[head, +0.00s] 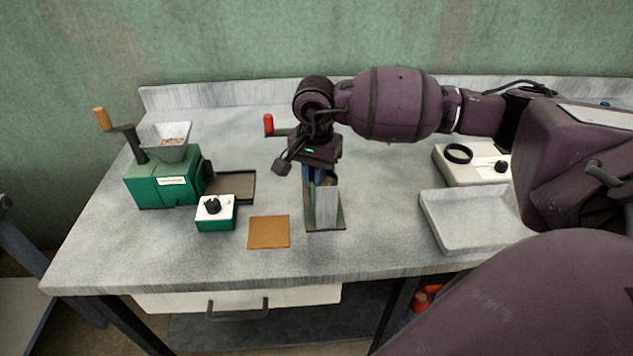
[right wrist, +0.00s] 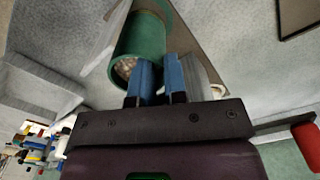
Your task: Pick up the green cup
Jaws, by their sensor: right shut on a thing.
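The green cup (right wrist: 140,45) shows in the right wrist view, with pale grains inside it. My right gripper (right wrist: 160,85) has its two blue fingers close together at the cup's side, shut on it. In the head view my right gripper (head: 320,178) points down over a small stand with a grey upright face, and mostly hides the cup there. I cannot tell whether the cup is clear of the surface below it. My left gripper is not in view.
A green grinder (head: 163,185) with a hopper stands at the left, beside a small green control box (head: 215,213). A brown pad (head: 269,232) lies in front. A grey tray (head: 470,222) and a white scale-like device (head: 460,172) are at the right. A red-knobbed crank (head: 268,124) is close to my gripper.

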